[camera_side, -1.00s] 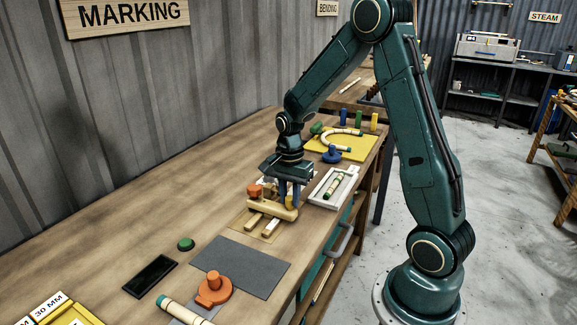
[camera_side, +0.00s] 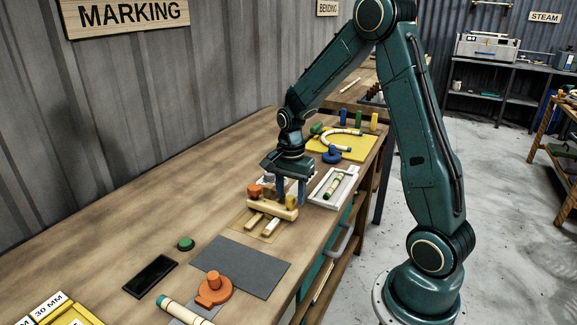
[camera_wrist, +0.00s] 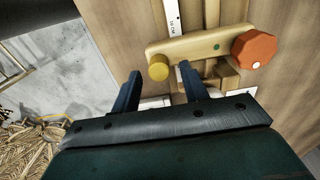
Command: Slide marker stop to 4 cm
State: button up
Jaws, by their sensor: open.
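The marker stop (camera_side: 272,209) is a pale wooden crossbar with an orange knob at its left end and a yellow peg (camera_side: 290,201) at its right end. It lies across light wooden rails on the bench. In the wrist view the crossbar (camera_wrist: 205,45) has the yellow peg (camera_wrist: 158,67) at left and the orange knob (camera_wrist: 254,48) at right. A white scale strip (camera_wrist: 173,17) shows beyond it; its marks are too small to read. My gripper (camera_side: 291,198) is open. Its fingers (camera_wrist: 160,72) stand on either side of the yellow peg in the picture; contact is not clear.
A white tray (camera_side: 346,199) with a green-ended rod stands close right of the stop. A yellow board (camera_side: 362,153) with a bent piece lies behind. A grey mat (camera_side: 237,266), orange clamp (camera_side: 214,290) and green button (camera_side: 185,244) are in front.

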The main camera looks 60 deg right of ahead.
notch_tip(320, 180, up, 13)
dwell(0.6)
jog(key=s+a+r+n+t, duration=0.2)
jog(key=s+a+n, duration=0.5)
jog(key=s+n, duration=0.1)
jog(key=s+a+r+n+t, duration=0.3)
jog(key=s+a+n, duration=0.5)
jog(key=s+n, duration=0.1)
jog(key=shift+s+a+r+n+t, duration=0.15)
jog(key=shift+s+a+n+t, duration=0.15)
jog(key=shift+n, duration=0.2)
jog(key=shift+w, duration=0.1)
dwell(1.3)
